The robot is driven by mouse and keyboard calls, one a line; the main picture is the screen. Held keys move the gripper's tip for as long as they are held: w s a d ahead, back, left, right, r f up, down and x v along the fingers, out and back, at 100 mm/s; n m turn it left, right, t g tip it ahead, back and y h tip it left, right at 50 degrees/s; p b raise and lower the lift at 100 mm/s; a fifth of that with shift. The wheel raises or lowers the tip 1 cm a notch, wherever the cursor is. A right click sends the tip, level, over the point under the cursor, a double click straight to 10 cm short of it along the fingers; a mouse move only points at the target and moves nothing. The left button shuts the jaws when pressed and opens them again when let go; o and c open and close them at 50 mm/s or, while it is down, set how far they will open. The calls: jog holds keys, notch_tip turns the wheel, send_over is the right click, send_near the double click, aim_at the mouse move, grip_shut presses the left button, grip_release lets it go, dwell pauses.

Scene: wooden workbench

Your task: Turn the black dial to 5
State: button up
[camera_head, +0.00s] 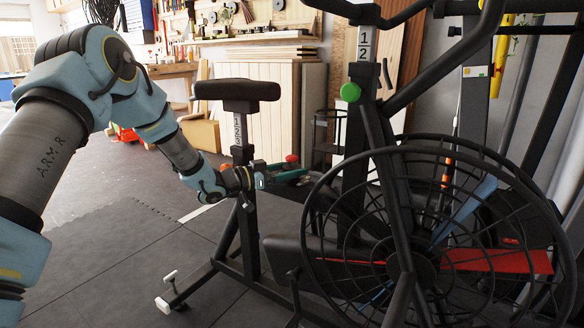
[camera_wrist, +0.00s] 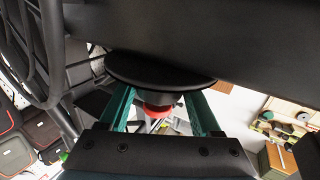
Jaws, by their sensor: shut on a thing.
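My gripper (camera_head: 288,175) reaches in between the seat and the spoked wheel of a black exercise bike. In the wrist view its two green fingers (camera_wrist: 161,100) stand either side of a round black part (camera_wrist: 160,70), which looks like the black dial, and are shut on it. A red piece (camera_wrist: 158,110) shows just below it between the fingers. In the head view the dial cannot be made out clearly; a red knob (camera_head: 292,158) shows just above the fingers. No dial numbers or pointer are readable in either view.
The bike's large wheel (camera_head: 318,225) and black frame stand close to the right of my gripper. The seat (camera_head: 237,90) is above and left of it. A green knob (camera_head: 350,92) is on the upright. Open dark floor (camera_head: 100,230) lies to the left.

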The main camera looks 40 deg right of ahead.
dwell(0.3)
jog(key=o, duration=1.4)
jog(key=shift+c, duration=0.2)
jog(key=p+v, duration=0.2)
jog(key=v, duration=0.8)
jog(key=shift+a, duration=0.4)
jog(key=shift+w, duration=0.1)
